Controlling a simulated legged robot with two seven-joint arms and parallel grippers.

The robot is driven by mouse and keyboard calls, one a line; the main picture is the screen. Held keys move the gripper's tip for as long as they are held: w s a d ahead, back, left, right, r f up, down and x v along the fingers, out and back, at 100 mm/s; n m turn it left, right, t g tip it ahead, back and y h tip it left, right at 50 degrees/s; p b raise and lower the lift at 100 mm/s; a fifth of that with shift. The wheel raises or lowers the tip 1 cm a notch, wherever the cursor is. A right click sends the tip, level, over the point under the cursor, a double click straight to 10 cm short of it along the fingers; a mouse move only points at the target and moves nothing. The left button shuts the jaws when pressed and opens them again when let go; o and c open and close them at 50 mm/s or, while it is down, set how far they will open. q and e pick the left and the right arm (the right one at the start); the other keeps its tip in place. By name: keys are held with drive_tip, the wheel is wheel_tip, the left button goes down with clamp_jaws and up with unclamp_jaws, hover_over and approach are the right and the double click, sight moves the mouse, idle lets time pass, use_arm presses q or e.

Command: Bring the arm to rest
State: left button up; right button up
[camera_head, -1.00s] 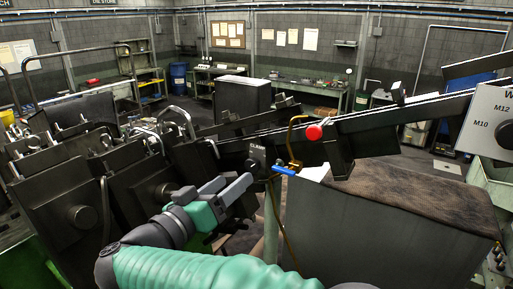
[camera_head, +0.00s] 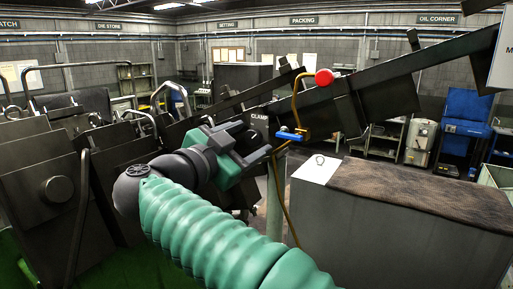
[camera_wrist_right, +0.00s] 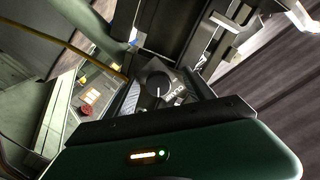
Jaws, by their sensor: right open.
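My right arm comes in from the bottom of the head view, with its green ribbed sleeve. In the right wrist view a dark round knob (camera_wrist_right: 158,83) with a white mark shows between the fingers, beside partly hidden lettering. I cannot tell whether the fingers touch the panel. My left gripper is not in view.
A sloping dark rail with a red ball knob (camera_head: 324,77) crosses to the upper right. A brass pipe (camera_head: 296,100) stands close to the gripper. Dark machine housings (camera_head: 55,190) are at left. A grey cabinet with a brown mat (camera_head: 420,190) is at right.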

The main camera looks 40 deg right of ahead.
drive_tip(key=shift+s+d, duration=0.15)
drive_tip(key=shift+d, duration=0.1)
drive_tip(key=c, duration=0.6)
clamp_jaws()
